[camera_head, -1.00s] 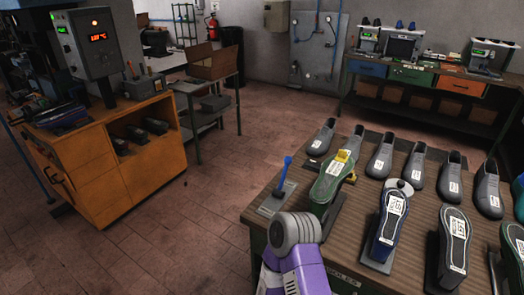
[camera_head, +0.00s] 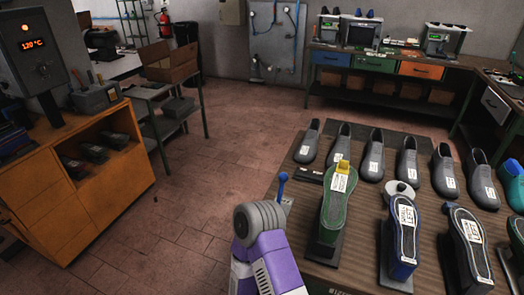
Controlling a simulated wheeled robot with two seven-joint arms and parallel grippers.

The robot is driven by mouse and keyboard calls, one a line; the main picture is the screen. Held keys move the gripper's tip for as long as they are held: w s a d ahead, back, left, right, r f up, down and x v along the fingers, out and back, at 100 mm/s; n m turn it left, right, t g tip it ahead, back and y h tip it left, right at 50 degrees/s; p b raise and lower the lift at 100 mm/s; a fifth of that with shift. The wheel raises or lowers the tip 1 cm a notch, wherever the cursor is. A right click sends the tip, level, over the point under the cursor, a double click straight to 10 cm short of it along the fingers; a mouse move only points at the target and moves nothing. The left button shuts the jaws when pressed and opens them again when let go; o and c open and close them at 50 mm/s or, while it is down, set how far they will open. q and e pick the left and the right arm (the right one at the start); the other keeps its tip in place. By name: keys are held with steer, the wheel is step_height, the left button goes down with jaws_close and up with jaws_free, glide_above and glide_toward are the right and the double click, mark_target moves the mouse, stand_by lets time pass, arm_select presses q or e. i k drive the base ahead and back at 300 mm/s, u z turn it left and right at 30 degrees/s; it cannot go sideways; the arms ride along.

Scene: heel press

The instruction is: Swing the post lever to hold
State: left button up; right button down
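A blue post lever (camera_head: 281,187) with a round knob stands at the left edge of the brown ribbed table (camera_head: 308,212). It looks close to upright. No fingers of either gripper show. To the lever's right, a green shoe form (camera_head: 337,210) with a yellow piece (camera_head: 342,167) at its top stands on a stand.
Blue shoe forms (camera_head: 403,235) and a row of grey shoe lasts (camera_head: 374,160) fill the table. An orange cabinet (camera_head: 90,205) with a control box (camera_head: 30,45) reading about 120 °C stands left. Tiled floor (camera_head: 205,170) is open between cabinet and table.

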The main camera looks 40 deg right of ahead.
mark_target(283, 177)
steer(key=i, duration=2.9)
steer(key=z, duration=3.7)
steer(key=i, duration=0.15)
steer(key=z, duration=0.25)
